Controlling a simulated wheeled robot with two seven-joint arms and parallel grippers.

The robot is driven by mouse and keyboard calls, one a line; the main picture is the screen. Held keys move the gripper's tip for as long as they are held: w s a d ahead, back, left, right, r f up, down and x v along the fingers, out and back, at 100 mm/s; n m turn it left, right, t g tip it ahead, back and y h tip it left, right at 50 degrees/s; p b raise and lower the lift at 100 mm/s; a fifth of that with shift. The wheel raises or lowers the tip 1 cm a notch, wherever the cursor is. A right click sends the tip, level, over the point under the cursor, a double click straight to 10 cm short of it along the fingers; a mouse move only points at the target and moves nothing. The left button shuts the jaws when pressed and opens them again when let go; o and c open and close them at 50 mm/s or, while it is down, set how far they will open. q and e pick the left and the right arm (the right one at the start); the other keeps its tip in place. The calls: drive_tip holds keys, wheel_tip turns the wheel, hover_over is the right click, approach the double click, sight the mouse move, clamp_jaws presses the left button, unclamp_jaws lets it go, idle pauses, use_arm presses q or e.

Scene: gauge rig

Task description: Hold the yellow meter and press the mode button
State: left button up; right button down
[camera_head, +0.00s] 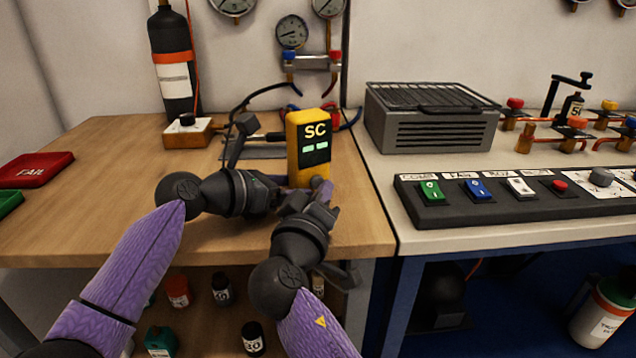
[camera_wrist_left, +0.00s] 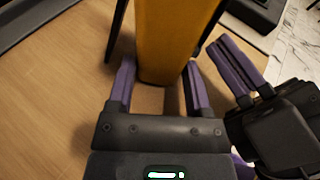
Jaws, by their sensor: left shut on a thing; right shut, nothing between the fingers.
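The yellow meter (camera_head: 294,150) stands upright near the front right of the wooden bench. Its dark face points toward me, with "SC" at the top and small green lit marks below. My left gripper (camera_head: 284,181) is shut on the meter's lower part from the left; the left wrist view shows the yellow body (camera_wrist_left: 172,40) between its purple fingers. My right gripper (camera_head: 324,188) is shut and empty, with its fingertips close to the meter's lower front. The mode button is hidden or too small to make out, and I cannot tell whether the fingertips touch the meter.
A grey ribbed box (camera_head: 430,130) and a switch panel (camera_head: 500,208) stand on the right bench. Behind the meter are dark hoses and a gauge manifold (camera_head: 312,64). A red FAIL tray (camera_head: 36,169) lies at left. The bench's left middle is clear.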

drive_tip(key=shift+w+a, duration=0.2)
drive_tip(key=shift+w, duration=0.25)
idle(0.6)
drive_tip(key=shift+s+d, duration=0.35)
drive_tip(key=shift+s, duration=0.5)
drive_tip(key=shift+s+d, duration=0.35)
drive_tip(key=shift+s, duration=0.4)
drive_tip(key=shift+s+d, duration=0.35)
drive_tip(key=shift+s, duration=0.4)
drive_tip(key=shift+s+d, duration=0.35)
drive_tip(key=shift+s, duration=0.4)
use_arm(q)
drive_tip(key=o, duration=0.9)
drive_tip(key=shift+o, duration=0.2)
